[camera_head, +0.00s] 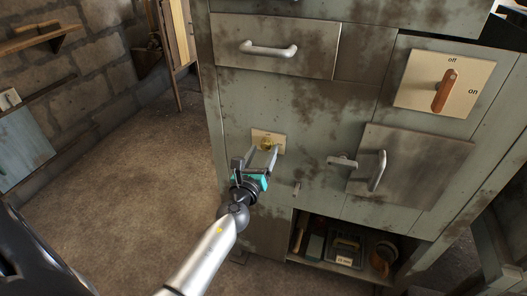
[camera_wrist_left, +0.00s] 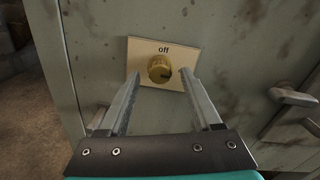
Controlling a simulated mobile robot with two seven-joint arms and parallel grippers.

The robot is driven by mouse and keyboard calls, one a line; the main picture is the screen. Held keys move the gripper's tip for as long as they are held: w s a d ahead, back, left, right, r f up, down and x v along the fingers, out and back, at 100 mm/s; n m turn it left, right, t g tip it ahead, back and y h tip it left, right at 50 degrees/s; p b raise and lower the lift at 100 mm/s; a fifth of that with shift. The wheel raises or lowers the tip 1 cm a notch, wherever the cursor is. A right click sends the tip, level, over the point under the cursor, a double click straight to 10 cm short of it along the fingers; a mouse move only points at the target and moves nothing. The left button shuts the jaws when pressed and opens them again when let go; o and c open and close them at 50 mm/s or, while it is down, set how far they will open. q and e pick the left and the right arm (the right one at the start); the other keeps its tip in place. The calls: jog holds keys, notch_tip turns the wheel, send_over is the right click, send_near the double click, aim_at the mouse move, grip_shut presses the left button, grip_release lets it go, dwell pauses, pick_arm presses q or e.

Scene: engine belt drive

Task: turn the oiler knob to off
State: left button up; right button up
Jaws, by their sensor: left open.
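The oiler knob is a round brass knob (camera_head: 266,144) on a small cream plate (camera_head: 258,134) on the front of the grey-green cabinet. In the left wrist view the knob (camera_wrist_left: 160,69) sits on the plate (camera_wrist_left: 190,54) below the word "off". A small dark mark shows on the knob's lower right. My left gripper (camera_head: 263,158) is open, its fingers pointing at the plate. In the wrist view the fingertips (camera_wrist_left: 159,74) lie on either side of the knob, with gaps between. I cannot tell how near they are in depth. My right gripper is not in view.
A large switch with an orange-brown handle (camera_head: 443,91), marked "off" and "on", is at upper right. A drawer handle (camera_head: 268,50) is above. A latch (camera_head: 342,162) and a door handle (camera_head: 377,171) are right of the gripper. An open shelf (camera_head: 335,263) holds tools below.

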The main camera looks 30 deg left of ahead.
pick_arm(q)
jog(key=shift+w+a, duration=0.1)
jog(key=shift+w, duration=0.3)
grip_shut()
dwell(0.4)
